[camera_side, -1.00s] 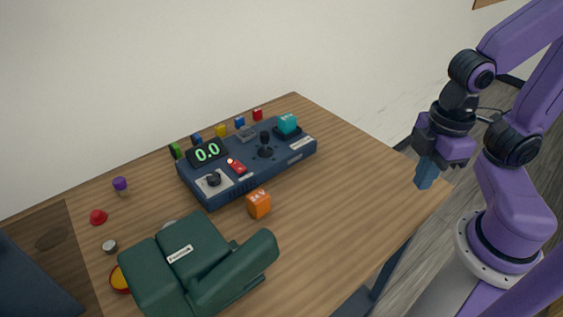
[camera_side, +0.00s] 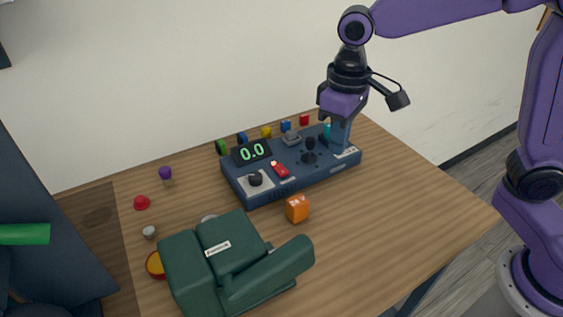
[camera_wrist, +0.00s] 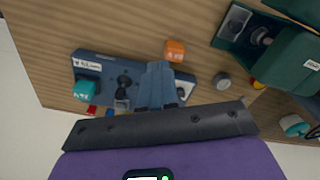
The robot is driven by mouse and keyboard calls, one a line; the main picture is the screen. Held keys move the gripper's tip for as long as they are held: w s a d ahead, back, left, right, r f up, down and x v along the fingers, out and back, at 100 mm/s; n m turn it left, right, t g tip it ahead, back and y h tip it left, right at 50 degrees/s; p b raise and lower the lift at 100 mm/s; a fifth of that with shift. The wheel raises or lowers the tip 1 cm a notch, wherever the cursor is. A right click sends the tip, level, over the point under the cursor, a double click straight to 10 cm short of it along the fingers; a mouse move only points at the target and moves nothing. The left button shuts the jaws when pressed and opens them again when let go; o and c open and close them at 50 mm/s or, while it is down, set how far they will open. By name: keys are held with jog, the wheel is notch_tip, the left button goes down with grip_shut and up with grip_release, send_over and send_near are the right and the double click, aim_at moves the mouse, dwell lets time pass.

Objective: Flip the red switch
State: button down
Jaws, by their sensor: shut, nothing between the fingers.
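The red switch (camera_side: 280,170) sits on the top of a dark blue control panel (camera_side: 290,186), between a black knob and a joystick in the side view. My gripper (camera_side: 339,148) has its blue fingers shut and empty, pointing down over the panel's right end, to the right of the red switch. In the side view I cannot tell whether the fingertips touch the panel. In the wrist view the fingers (camera_wrist: 157,66) cover the middle of the panel (camera_wrist: 103,70), and the red switch is not visible there.
A joystick (camera_side: 310,152) stands between the switch and my fingers. A teal cube (camera_side: 327,131) is partly hidden behind them. A display (camera_side: 252,151) and knob (camera_side: 255,179) are at the panel's left.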

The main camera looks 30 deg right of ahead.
aim_at(282, 172)
jog(key=w+a+m, duration=0.3)
jog(key=w+m, duration=0.2)
jog(key=w, duration=0.9)
jog(key=shift+w+a+f, duration=0.15)
jog(key=shift+a+f, duration=0.15)
jog(key=shift+f, duration=0.15)
notch_tip(282, 172, down, 14)
jog(key=shift+f, duration=0.1)
jog(key=shift+s+f+t, duration=0.35)
jog(key=shift+f+t, duration=0.1)
jog(key=shift+t, duration=0.25)
jog(key=shift+d+f, duration=0.1)
jog(key=shift+w, duration=0.15)
